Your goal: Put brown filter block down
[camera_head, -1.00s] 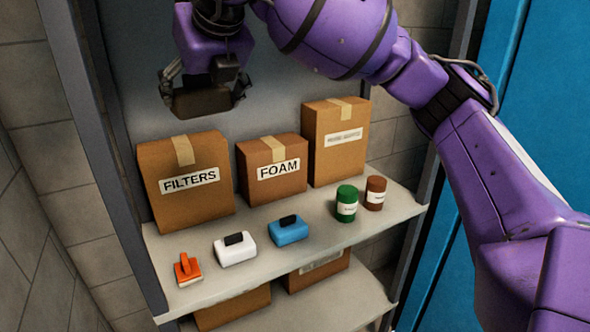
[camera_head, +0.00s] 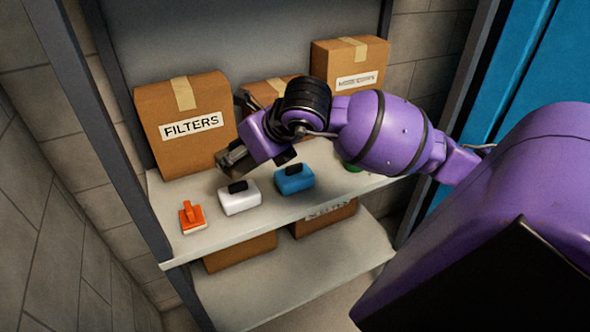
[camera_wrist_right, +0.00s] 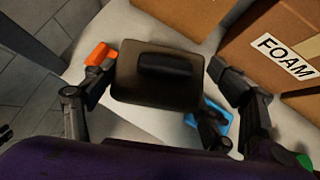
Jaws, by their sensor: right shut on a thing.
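The brown filter block (camera_wrist_right: 148,95), a dark brown slab with a black handle on top, sits between the fingers of my right gripper (camera_head: 242,154) in the right wrist view. The gripper is shut on it. In the head view the gripper is low over the shelf (camera_head: 270,213), in front of the FILTERS box and just behind the white block. The block is mostly hidden there. I cannot tell whether it touches the shelf. My left gripper is not in view.
An orange block (camera_head: 192,217), a white block (camera_head: 240,202) and a blue block (camera_head: 294,180) line the shelf's front. The FILTERS box (camera_head: 185,150), a partly hidden FOAM box (camera_wrist_right: 265,60) and another box (camera_head: 350,57) stand behind. My arm nearly hides a green can (camera_head: 352,168).

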